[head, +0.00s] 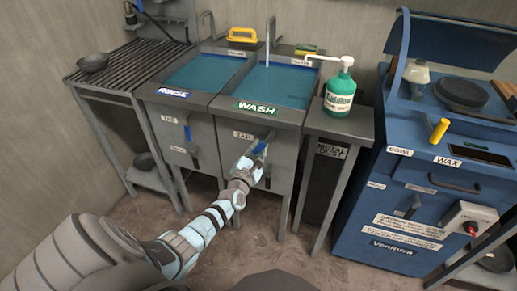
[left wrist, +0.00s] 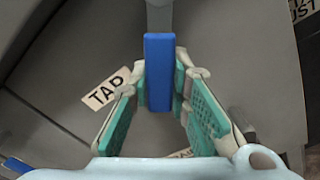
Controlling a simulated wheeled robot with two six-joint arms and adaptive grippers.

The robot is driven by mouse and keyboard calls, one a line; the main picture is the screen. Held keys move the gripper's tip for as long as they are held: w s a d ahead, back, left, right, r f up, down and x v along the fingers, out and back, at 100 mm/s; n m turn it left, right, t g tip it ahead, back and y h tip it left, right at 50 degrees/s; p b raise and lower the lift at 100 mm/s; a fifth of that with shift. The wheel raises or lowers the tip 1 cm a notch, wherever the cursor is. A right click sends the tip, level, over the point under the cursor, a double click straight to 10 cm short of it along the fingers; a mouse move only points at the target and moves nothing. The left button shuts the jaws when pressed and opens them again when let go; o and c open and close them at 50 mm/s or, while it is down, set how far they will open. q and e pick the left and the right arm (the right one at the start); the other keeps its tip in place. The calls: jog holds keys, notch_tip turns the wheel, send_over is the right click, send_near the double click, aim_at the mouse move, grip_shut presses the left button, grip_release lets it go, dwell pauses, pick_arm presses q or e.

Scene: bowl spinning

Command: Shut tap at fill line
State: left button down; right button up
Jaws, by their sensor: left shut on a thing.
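The wash sink (head: 257,106) is full of blue water and carries a WASH label. A thin spout with what looks like a stream (head: 267,45) stands over its back part; I cannot tell how strongly it runs. No fill line can be made out at this size. My left gripper (head: 258,152) is at the front of this sink, beside the TAP label (head: 243,135). In the left wrist view its fingers (left wrist: 163,85) are shut on the blue tap lever (left wrist: 158,60), which lies between the green pads. My right gripper is not in view.
The rinse sink (head: 173,95), also filled, has its own blue tap lever (head: 188,134) to the left. A green soap bottle (head: 339,92) stands on the shelf at right, near the blue machine (head: 420,150). A yellow-topped brush (head: 243,35) lies behind the sinks.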

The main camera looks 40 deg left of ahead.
aim_at(273, 147)
pick_arm(q)
jog(key=shift+f, duration=0.1)
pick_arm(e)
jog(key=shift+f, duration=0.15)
pick_arm(q)
jog(key=shift+w+d+f+n+b, duration=0.1)
jog(key=shift+d+f+n+b, duration=0.15)
jog(key=shift+n+b, duration=0.3)
jog(key=shift+w+d+f+n+b, duration=0.1)
jog(key=shift+d+n+b, duration=0.25)
jog(key=shift+n, duration=0.3)
jog(key=shift+w+d+f+n+b, duration=0.15)
jog(key=shift+d+n+b, duration=0.2)
jog(key=shift+n, duration=0.4)
jog(key=shift+w+d+n+b, duration=0.15)
jog(key=shift+d+n+b, duration=0.15)
jog(key=shift+d+n, duration=0.35)
jog(key=shift+w+d+f+n+b, duration=0.15)
jog(key=shift+d+n+b, duration=0.15)
jog(key=shift+n, duration=0.6)
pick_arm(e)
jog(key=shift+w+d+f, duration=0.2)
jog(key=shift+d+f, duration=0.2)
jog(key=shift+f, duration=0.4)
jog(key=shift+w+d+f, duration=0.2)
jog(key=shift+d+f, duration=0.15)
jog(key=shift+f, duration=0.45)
pick_arm(q)
jog(key=shift+r, duration=0.15)
